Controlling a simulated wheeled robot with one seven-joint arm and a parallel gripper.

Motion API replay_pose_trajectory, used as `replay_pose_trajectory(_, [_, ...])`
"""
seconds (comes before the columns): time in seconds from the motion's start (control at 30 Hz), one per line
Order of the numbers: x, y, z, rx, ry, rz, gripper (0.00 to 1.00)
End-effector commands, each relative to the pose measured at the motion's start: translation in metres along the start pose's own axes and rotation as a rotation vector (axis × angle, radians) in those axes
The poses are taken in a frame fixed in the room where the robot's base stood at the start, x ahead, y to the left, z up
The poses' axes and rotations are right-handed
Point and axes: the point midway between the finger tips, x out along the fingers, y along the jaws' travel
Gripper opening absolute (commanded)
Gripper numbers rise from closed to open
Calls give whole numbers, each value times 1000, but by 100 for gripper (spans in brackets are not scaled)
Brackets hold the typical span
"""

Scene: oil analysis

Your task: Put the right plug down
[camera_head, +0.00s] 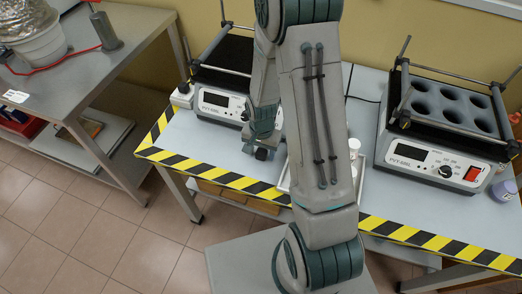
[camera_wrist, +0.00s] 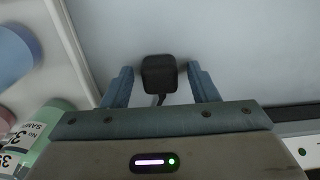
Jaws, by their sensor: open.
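A black plug (camera_wrist: 160,73) with a dark cable shows in the wrist view, between the two blue-grey fingers of my gripper (camera_wrist: 161,86). The fingers are open, with a gap on each side of the plug. The plug appears to be on the pale table top, though its exact height is hard to judge. In the head view my gripper (camera_head: 262,150) points down near the table's front edge, in front of the left device (camera_head: 222,101). A small dark piece at its tips is probably the plug.
The right device (camera_head: 432,162), with several round wells, stands on the striped-edge table (camera_head: 395,232). A white tray (camera_wrist: 72,38) lies beside my gripper, partly behind my arm in the head view. Bottles, one blue (camera_wrist: 12,55) and one green (camera_wrist: 48,128), are in it.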

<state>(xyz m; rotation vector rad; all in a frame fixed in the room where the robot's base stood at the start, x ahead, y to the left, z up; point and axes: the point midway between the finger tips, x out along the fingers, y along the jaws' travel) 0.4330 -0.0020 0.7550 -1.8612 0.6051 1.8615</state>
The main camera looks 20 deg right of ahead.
Motion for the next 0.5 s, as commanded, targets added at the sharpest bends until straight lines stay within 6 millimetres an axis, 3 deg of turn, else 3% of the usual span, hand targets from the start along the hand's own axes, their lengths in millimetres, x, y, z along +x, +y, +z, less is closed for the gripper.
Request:
replay_pose_trajectory(0.27, [-19, 0, 0, -1, 2, -2, 54])
replay_pose_trajectory(0.5, [-62, -1, -1, 0, 6, -4, 54])
